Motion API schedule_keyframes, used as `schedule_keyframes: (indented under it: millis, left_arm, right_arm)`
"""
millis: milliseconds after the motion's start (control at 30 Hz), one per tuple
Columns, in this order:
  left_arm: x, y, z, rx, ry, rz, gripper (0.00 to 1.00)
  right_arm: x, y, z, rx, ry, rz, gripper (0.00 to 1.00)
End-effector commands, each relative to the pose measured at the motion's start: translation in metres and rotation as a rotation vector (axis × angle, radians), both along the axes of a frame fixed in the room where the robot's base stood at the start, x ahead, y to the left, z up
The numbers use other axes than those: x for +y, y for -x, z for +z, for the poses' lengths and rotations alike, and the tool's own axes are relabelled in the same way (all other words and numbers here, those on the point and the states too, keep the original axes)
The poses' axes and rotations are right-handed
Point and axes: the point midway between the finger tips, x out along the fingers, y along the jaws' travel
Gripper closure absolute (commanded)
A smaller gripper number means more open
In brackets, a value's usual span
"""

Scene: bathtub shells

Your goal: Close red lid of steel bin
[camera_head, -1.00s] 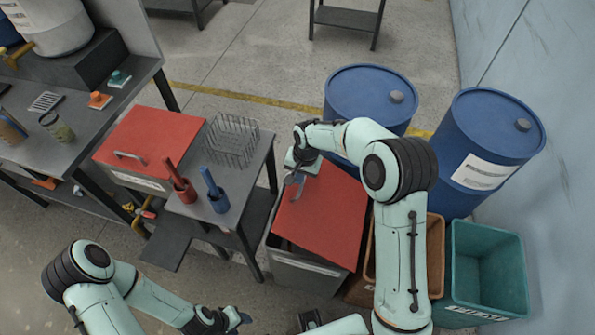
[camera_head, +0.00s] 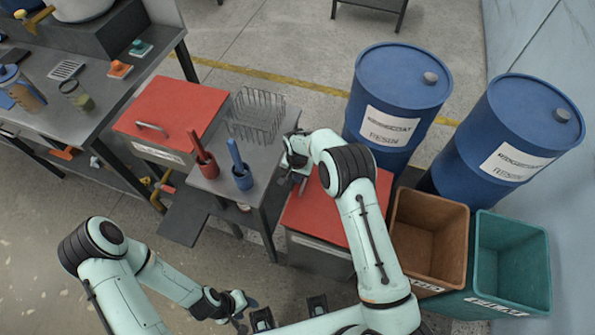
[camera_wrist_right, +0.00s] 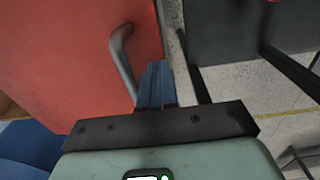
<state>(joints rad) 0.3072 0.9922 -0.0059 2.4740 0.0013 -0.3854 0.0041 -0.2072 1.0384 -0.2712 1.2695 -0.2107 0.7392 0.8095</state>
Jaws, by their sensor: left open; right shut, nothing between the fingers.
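The steel bin (camera_head: 318,258) stands on the floor at the middle right of the head view. Its red lid (camera_head: 325,222) lies flat over the top, with no clear gap along the front edge; my right arm hides part of it. My right gripper (camera_head: 300,182) is shut and empty over the lid's left side. In the right wrist view, its dark blue fingertips (camera_wrist_right: 156,78) are beside the lid's grey bar handle (camera_wrist_right: 122,62), and the red lid (camera_wrist_right: 70,65) fills the left. I cannot tell whether they touch. My left gripper (camera_head: 241,308) is open and empty at the bottom.
Blue drums (camera_head: 398,90) stand behind; brown (camera_head: 430,235) and teal (camera_head: 510,260) crates stand right.

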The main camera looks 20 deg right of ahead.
Motion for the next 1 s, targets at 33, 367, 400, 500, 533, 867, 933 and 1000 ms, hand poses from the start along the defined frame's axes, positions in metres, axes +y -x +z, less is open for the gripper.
schedule_keyframes:
  millis: [33, 367, 400, 500, 533, 867, 933, 1000]
  left_arm:
    - [0.000, 0.001, -0.003, 0.002, -0.001, 0.000, 0.50]
    - [0.000, 0.002, -0.005, 0.002, -0.001, 0.000, 0.50]
    - [0.000, 0.002, -0.005, 0.002, -0.001, 0.000, 0.50]
    - [0.000, 0.002, -0.005, 0.002, -0.001, 0.000, 0.50]
    - [0.000, 0.002, -0.005, 0.002, -0.001, 0.000, 0.50]
    - [0.000, 0.001, -0.004, 0.001, -0.001, 0.001, 0.50]
    - [0.000, -0.001, 0.000, -0.002, -0.001, 0.001, 0.50]
    - [0.000, -0.004, 0.005, -0.005, -0.001, 0.001, 0.50]
  right_arm:
    - [0.000, 0.000, -0.004, -0.001, 0.000, 0.000, 1.00]
    - [-0.001, -0.001, -0.009, -0.004, -0.001, 0.000, 1.00]
    - [-0.001, -0.001, -0.008, -0.004, -0.001, 0.000, 1.00]
    - [-0.001, -0.001, -0.008, -0.004, -0.001, 0.000, 1.00]
    - [-0.001, -0.001, -0.008, -0.004, -0.001, 0.000, 1.00]
    - [-0.001, -0.001, -0.006, -0.005, -0.002, 0.000, 1.00]
    - [0.000, -0.002, 0.000, -0.005, -0.002, 0.000, 1.00]
    - [0.001, -0.003, 0.009, -0.006, -0.001, 0.000, 1.00]
